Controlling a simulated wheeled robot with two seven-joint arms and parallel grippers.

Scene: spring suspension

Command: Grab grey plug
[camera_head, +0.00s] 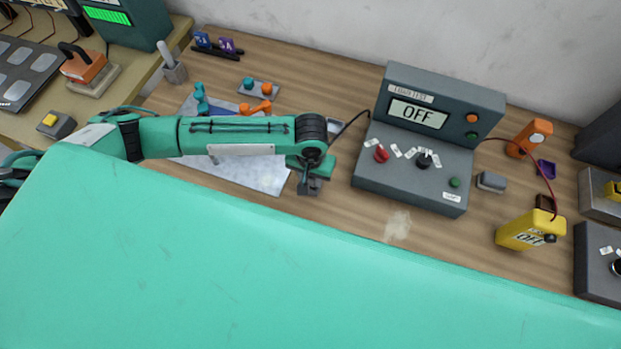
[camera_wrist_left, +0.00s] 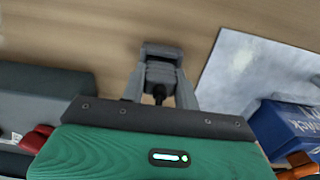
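The grey plug (camera_wrist_left: 160,72) shows in the left wrist view between the two grey fingers of my left gripper (camera_wrist_left: 160,62), with a short black cable end toward the palm. The fingers lie close along both its sides and appear to touch it. In the head view my left gripper (camera_head: 311,187) points down at the wooden table, left of the grey load tester (camera_head: 410,185); the plug is mostly hidden there. A black cable runs from behind the gripper to the tester. My right gripper is not in view.
The tester display reads OFF. A yellow meter (camera_head: 530,231), an orange device (camera_head: 528,138) and a small grey block (camera_head: 490,181) stand to the right.

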